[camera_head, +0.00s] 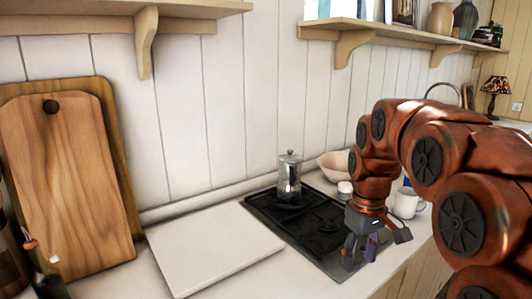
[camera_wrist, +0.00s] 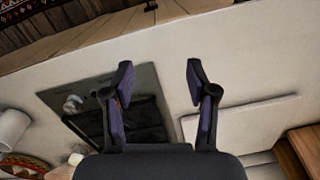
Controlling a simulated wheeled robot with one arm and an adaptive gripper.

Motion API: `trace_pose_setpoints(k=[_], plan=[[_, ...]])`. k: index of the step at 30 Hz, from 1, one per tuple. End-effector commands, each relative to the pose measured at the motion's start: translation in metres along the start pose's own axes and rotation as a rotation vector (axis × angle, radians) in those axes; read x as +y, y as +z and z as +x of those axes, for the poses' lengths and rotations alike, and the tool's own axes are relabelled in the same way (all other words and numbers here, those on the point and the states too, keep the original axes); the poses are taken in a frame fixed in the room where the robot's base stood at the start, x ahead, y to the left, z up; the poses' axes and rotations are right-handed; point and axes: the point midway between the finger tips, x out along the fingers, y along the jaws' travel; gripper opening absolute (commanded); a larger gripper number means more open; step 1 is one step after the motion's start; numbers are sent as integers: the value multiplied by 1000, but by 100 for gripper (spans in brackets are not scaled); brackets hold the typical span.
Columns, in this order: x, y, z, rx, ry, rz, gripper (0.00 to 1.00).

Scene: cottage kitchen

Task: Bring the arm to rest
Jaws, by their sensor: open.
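My gripper (camera_head: 362,248) hangs from my copper-coloured arm over the front right edge of the dark hob (camera_head: 310,226) in the head view. In the wrist view my gripper (camera_wrist: 158,80) has its two dark fingers spread apart with nothing between them. Pale counter lies behind the gap there. The arm is bent, reaching in from the right side of the head view. The exact height of the fingertips above the counter is hard to tell.
A moka pot (camera_head: 289,176) stands on the hob's back part. A pink bowl (camera_head: 335,163), a small jar (camera_head: 345,190) and a white mug (camera_head: 407,203) are near my arm. A white board (camera_head: 212,247) and wooden cutting boards (camera_head: 68,175) are left. Shelves (camera_head: 400,38) hang above.

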Motion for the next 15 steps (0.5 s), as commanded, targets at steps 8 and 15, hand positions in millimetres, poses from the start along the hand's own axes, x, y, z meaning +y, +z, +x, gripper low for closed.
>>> trace_pose_setpoints(k=[8,15], plan=[[-41,68,8,-28,-6,105,58],[-73,130,26,-51,-10,206,58]])
